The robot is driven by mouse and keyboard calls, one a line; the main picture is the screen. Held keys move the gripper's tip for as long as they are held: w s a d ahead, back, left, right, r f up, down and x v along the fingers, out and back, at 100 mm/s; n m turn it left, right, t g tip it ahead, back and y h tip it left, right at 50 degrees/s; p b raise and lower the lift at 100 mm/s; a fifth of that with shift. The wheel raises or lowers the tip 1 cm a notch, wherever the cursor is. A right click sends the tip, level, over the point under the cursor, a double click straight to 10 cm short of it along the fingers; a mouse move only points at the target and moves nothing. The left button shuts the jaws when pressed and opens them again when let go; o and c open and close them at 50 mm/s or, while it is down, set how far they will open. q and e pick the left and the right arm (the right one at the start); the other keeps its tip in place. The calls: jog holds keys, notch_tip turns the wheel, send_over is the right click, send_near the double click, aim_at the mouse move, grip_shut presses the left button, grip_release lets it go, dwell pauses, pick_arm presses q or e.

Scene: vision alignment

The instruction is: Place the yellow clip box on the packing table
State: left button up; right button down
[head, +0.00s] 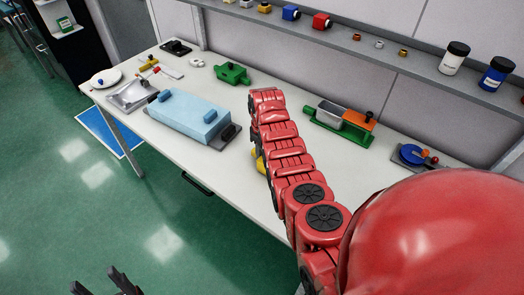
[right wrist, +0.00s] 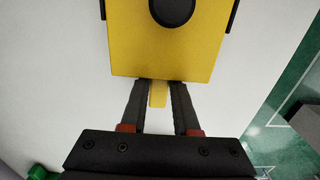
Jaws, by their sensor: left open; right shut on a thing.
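The yellow clip box (right wrist: 165,48) fills the top of the right wrist view, with a dark round part on its face and dark clips at its sides. My right gripper (right wrist: 157,92) is shut on the narrow yellow tab at the box's near end. In the head view only a bit of the yellow box (head: 259,163) shows beside my red right arm, over the white packing table (head: 232,172). The arm hides the right gripper there. I cannot tell whether the box touches the table. My left gripper (head: 106,284) is open and empty, low at the left, over the green floor.
A light blue case (head: 190,118), a grey tray (head: 130,97) and a green part (head: 232,74) are on the table's left half. A green-based holder (head: 340,125) and a blue round part (head: 412,154) lie right of my arm. A shelf (head: 400,67) with jars runs behind.

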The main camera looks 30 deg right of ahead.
jog(key=shift+s+f, duration=0.1)
jog(key=shift+f, duration=0.1)
jog(key=shift+f, duration=0.1)
jog(key=c, duration=0.7)
grip_release()
jog(key=shift+o, duration=0.2)
